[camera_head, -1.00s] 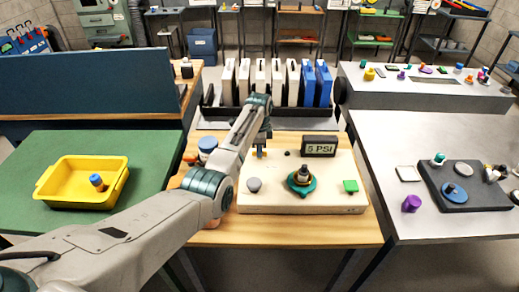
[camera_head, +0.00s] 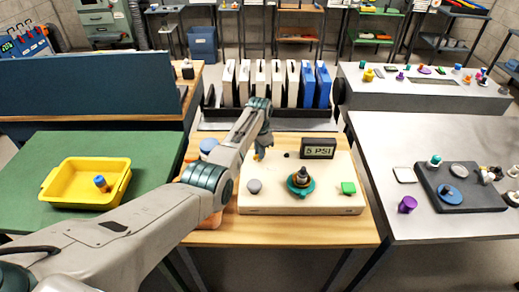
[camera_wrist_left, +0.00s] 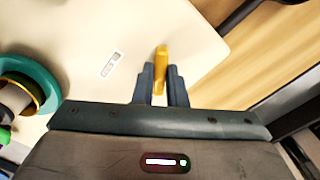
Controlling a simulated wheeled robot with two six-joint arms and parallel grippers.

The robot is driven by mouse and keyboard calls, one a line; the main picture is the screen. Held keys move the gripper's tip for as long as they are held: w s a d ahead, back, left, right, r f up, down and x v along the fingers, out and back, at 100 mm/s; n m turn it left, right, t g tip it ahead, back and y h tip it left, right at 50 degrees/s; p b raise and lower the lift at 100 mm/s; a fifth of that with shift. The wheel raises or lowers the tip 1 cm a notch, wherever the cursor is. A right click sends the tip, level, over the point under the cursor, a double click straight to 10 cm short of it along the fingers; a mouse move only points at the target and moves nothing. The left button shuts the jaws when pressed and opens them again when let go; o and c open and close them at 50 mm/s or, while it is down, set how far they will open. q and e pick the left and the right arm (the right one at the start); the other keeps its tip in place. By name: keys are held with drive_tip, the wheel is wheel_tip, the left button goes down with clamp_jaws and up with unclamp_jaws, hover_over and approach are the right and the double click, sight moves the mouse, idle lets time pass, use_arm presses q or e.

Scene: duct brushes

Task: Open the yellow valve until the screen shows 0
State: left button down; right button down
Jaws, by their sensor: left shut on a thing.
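The yellow valve (camera_wrist_left: 161,58) shows in the left wrist view as a yellow bar between the fingers of my left gripper (camera_wrist_left: 160,88). In the head view my left gripper (camera_head: 262,146) is over the back left part of the cream panel (camera_head: 300,204), shut on the yellow valve, which is mostly hidden there. The screen (camera_head: 318,148) at the panel's back reads 5 PSI. My right gripper is not in view.
A yellow bin (camera_head: 70,198) stands on the green table at left. Several white and blue upright pieces (camera_head: 307,85) stand behind the panel.

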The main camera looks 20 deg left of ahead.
use_arm(q)
drive_tip(key=n+p, duration=0.1)
drive_tip(key=n, duration=0.3)
drive_tip(key=shift+r+n, duration=0.1)
drive_tip(key=shift+n, duration=0.2)
drive_tip(key=shift+w+n+p, duration=0.1)
drive_tip(key=shift+n+p, duration=0.25)
drive_tip(key=shift+n, duration=2.15)
drive_tip(key=c, duration=1.5)
unclamp_jaws()
drive_tip(key=shift+o, duration=0.2)
drive_tip(key=shift+r, duration=0.45)
wheel_tip(320, 180, up, 10)
drive_tip(key=b, duration=0.1)
drive_tip(key=shift+f, duration=0.1)
